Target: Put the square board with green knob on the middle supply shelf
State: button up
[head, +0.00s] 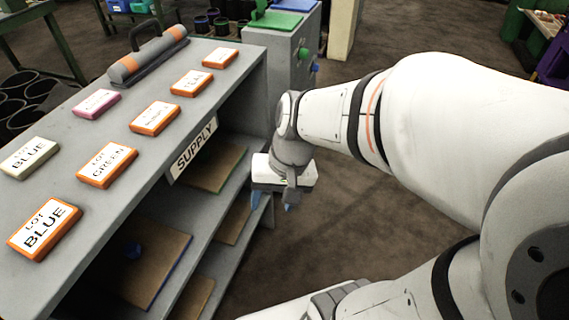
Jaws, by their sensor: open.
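The supply shelf is a grey cabinet (228,92) at the left with a "SUPPLY" label (194,150) on its front edge. Inside it, a brown board with a green edge (215,170) lies on one level; no knob shows on it. More brown boards (234,223) show partly lower down. A green knob (303,54) shows on the grey unit at the back; I cannot tell whether a board carries it. My gripper (272,203), with blue fingertips, is open and looks empty, beside the cabinet's open front.
Several labelled blocks (107,164) and a handled grey-orange item (149,55) are on the cabinet top. The grey unit (283,60) behind has green and blue pieces on top and a blue knob. The brown floor (340,220) beside my gripper is clear.

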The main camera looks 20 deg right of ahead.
jog(key=d+h, duration=0.1)
jog(key=d+r+n+h, duration=0.1)
jog(key=d, duration=0.1)
jog(key=d+n+t, duration=0.1)
jog(key=shift+s+d+r+h, duration=0.2)
jog(key=shift+s+r+h, duration=0.15)
jog(key=shift+h, duration=0.05)
jog(key=shift+c, duration=0.3)
dwell(0.9)
